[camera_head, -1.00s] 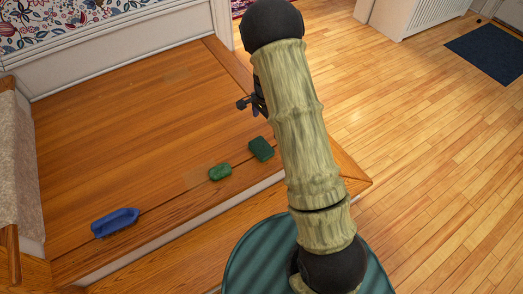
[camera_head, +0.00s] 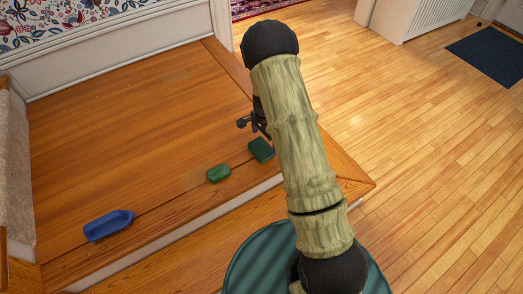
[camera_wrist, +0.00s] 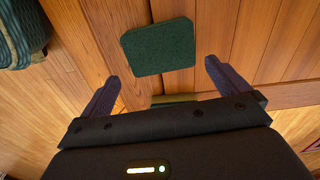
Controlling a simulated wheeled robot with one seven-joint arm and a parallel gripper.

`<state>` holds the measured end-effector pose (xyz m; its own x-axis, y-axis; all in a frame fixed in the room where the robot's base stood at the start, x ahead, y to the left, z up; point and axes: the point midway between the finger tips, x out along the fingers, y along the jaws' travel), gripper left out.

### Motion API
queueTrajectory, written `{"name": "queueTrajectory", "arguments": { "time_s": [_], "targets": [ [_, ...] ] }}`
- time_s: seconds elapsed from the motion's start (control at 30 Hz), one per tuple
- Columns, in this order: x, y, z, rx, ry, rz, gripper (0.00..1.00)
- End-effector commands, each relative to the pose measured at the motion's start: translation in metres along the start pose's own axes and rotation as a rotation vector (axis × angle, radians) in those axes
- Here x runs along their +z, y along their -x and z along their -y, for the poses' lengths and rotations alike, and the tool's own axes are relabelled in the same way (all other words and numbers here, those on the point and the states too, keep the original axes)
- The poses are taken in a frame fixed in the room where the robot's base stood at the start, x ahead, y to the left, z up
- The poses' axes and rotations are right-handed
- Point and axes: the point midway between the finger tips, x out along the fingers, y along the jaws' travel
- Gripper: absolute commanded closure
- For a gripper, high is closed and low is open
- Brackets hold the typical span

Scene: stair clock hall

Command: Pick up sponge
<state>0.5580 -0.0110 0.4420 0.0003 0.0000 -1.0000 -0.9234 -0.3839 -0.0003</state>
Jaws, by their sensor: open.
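The sponge is most likely the dark green rectangular block (camera_head: 261,149) on the wooden landing near its front edge. In the wrist view the green block (camera_wrist: 158,47) lies ahead of and between my fingertips, flat on the wood. My gripper (camera_head: 250,125) is just above and behind the block in the head view, partly hidden by my arm. In the wrist view its two dark fingers (camera_wrist: 161,72) are spread apart with nothing between them touching.
A rounded green soap-like piece (camera_head: 219,173) lies left of the block. A blue boat-shaped dish (camera_head: 108,225) sits farther left on the landing (camera_head: 120,120). The landing's front edge drops to a lower step. The back of the landing is clear.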

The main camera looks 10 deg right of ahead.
Motion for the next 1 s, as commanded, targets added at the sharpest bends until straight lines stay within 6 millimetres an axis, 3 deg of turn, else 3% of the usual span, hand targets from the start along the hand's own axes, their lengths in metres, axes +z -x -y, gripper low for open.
{"name": "queueTrajectory", "arguments": {
  "time_s": [0.1,0.3,0.87,1.0],
  "targets": [
    [0.005,-0.023,0.002,0.002,0.001,0.001,0.00],
    [0.007,-0.044,0.003,0.001,0.000,0.000,0.00],
    [0.006,-0.044,0.003,0.000,0.000,0.000,0.00],
    [0.006,-0.044,0.003,0.000,0.000,0.000,0.26]
  ]
}}
